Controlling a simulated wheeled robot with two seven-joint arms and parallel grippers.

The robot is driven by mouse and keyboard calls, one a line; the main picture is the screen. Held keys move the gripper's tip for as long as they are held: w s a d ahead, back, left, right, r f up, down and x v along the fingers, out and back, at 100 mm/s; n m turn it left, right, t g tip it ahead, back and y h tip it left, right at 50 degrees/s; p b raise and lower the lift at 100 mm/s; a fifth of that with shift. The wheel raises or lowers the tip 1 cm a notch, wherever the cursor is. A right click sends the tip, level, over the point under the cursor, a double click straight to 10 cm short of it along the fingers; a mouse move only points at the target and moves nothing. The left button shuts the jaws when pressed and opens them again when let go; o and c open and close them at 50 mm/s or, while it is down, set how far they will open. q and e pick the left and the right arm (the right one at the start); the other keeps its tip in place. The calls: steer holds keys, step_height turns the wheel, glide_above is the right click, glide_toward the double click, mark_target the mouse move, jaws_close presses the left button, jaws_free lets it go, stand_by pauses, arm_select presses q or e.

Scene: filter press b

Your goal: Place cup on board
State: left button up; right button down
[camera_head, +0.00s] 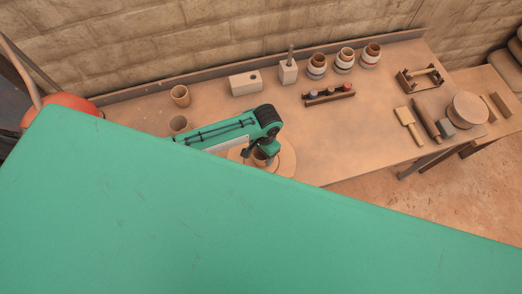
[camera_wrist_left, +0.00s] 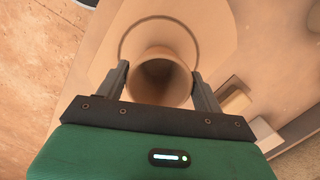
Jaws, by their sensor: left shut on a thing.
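A brown cup (camera_wrist_left: 160,80) stands between the two fingers of my left gripper (camera_wrist_left: 162,82), seen from above with its dark opening facing the camera. The fingers are shut on it from both sides. The cup is over the round wooden board (camera_head: 286,158), whose dark ring line (camera_wrist_left: 160,19) shows around it in the wrist view. In the head view my left gripper (camera_head: 262,156) hides part of the cup and board. I cannot tell whether the cup touches the board. My right gripper is not in view.
Two more cups, (camera_head: 180,96) and (camera_head: 179,124), stand at the left of the bench. A pale block (camera_head: 245,84), several banded jars (camera_head: 344,60) and a bottle rack (camera_head: 329,94) line the back. Tools (camera_head: 427,120) lie right. A large green surface covers the foreground.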

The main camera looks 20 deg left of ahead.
mark_target(264, 158)
arm_select(q)
steer(key=shift+f, duration=0.1)
steer(key=o, duration=1.1)
steer(key=shift+c, duration=0.2)
step_height(264, 158, up, 12)
steer(key=w+b, duration=0.1)
steer(key=b, duration=0.3)
steer(key=shift+w+d, duration=0.15)
steer(key=shift+d, duration=0.2)
